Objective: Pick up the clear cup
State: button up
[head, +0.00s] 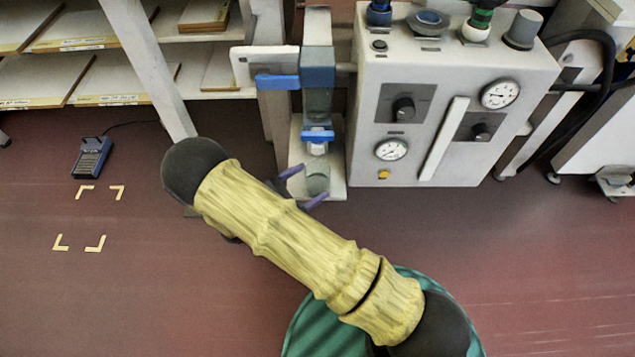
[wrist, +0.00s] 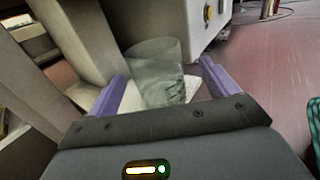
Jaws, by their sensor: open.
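The clear cup (wrist: 158,72) is see-through and greyish, and stands between the two purple fingers of my gripper (wrist: 164,88) in the wrist view. In the head view the clear cup (head: 317,178) shows on a pale ledge below a dispenser with a blue lever. My gripper (head: 304,187) is open, with one purple finger on either side of the cup. I cannot tell whether the fingers touch it. My yellow-sleeved arm hides part of the gripper in the head view.
A dispenser (head: 318,95) with blue parts rises just above the cup. A grey control box (head: 440,120) with gauges stands to its right. A white post (head: 150,65) and shelves (head: 95,75) are to the left.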

aim_at(327, 169)
jog(key=shift+w+d, duration=0.1)
jog(key=b+x, duration=0.2)
jog(key=x, duration=0.2)
jog(key=shift+w+d+f+b, duration=0.1)
jog(key=shift+w+f+b, duration=0.15)
jog(key=shift+w+b, duration=0.15)
jog(key=shift+w+d+r, duration=0.15)
jog(key=shift+d, duration=0.15)
jog(key=c, duration=1.2)
jog(key=shift+a+r, duration=0.1)
jog(key=shift+r, duration=0.05)
jog(key=shift+r+p, duration=1.35)
jog(key=shift+r, duration=0.4)
jog(key=p+v, duration=0.4)
jog(key=v, duration=1.4)
